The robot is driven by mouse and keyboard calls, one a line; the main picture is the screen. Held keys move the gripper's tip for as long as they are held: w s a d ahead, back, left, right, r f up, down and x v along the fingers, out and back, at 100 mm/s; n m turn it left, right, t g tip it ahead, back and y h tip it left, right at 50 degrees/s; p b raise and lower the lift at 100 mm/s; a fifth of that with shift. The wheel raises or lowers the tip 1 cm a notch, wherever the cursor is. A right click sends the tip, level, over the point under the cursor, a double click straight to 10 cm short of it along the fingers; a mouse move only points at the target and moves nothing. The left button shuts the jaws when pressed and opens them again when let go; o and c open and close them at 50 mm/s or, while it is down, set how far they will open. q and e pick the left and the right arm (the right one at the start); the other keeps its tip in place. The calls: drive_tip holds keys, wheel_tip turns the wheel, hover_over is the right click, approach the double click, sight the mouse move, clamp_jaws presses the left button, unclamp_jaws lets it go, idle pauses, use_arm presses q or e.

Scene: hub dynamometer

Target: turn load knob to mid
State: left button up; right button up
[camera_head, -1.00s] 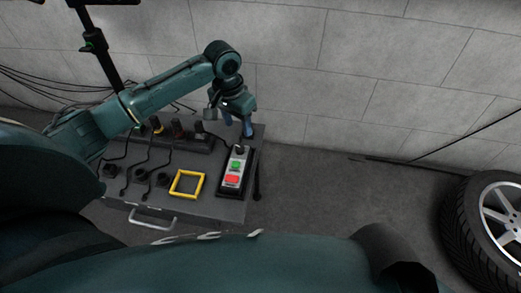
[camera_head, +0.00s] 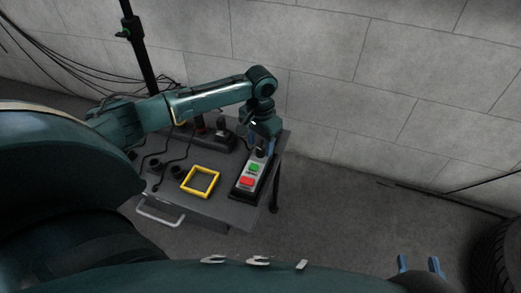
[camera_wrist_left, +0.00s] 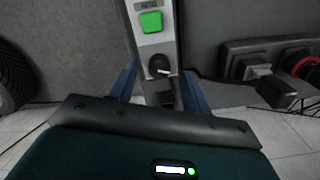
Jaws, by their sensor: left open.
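The load knob (camera_wrist_left: 158,66) is a small black dial on the grey control box (camera_head: 242,187), with a white pointer mark toward the right in the left wrist view. In the head view the knob (camera_head: 261,153) sits at the far end of the box, partly covered by my gripper. My left gripper (camera_wrist_left: 162,83) is open, with blue fingers on either side of the knob in the wrist view. I cannot tell whether they touch it. It hangs over the box's far end in the head view (camera_head: 259,146). My right gripper (camera_head: 419,266) is open and empty at the lower right.
The box carries a green button (camera_head: 254,168) and a red button (camera_head: 247,182). A yellow square frame (camera_head: 187,187) lies beside it on the dark cart (camera_head: 215,212). Black plugs with cables stand to the left. A tyre (camera_head: 497,255) is at the right edge, and a block wall is behind.

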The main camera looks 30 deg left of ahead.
use_arm(q)
drive_tip(key=shift+f, duration=0.85)
use_arm(e)
drive_tip(key=shift+a, duration=0.1)
use_arm(q)
drive_tip(key=c, duration=1)
use_arm(e)
drive_tip(key=shift+r, duration=0.1)
use_arm(q)
drive_tip(key=shift+r, duration=0.15)
use_arm(e)
drive_tip(key=shift+r, duration=0.1)
